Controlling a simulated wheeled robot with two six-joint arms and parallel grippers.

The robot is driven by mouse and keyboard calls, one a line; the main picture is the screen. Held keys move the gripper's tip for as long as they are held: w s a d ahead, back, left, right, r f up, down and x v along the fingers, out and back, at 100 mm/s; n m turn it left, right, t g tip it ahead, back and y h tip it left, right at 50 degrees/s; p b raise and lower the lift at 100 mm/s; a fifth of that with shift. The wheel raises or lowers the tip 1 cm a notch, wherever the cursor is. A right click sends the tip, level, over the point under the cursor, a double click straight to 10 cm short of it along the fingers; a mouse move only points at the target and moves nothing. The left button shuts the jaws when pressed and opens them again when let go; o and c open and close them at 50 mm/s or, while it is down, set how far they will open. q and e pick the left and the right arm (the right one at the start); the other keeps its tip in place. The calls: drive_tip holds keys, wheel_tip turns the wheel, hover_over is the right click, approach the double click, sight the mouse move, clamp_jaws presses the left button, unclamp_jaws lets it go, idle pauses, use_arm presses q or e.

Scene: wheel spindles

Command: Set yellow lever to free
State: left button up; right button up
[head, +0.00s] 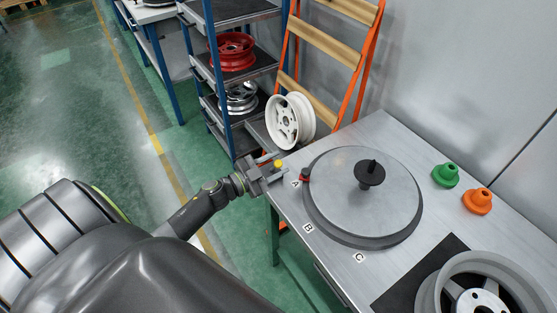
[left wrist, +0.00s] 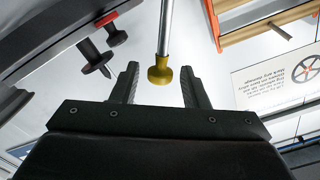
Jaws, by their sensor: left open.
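The yellow lever's round knob (head: 278,163) shows at the near left corner of the metal table, close to label A (head: 296,184). In the left wrist view the yellow knob (left wrist: 160,75) sits on the end of a grey metal rod (left wrist: 166,25). My left gripper (head: 281,165) is open, with one finger on each side of the knob. In the left wrist view gaps show between the knob and both fingers. The head view does not show the rod clearly. I see no readable "free" marking. My right gripper is not in view.
A round turntable plate (head: 340,205) with a black centre spindle (head: 370,174) and a red piece (head: 304,176) at its rim fills the table's left part. A shelf rack (head: 215,80) stands behind.

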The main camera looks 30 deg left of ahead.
use_arm(q)
drive_tip(key=shift+w+d, duration=0.25)
drive_tip(key=shift+w, duration=0.3)
clamp_jaws()
drive_tip(key=shift+a, duration=0.1)
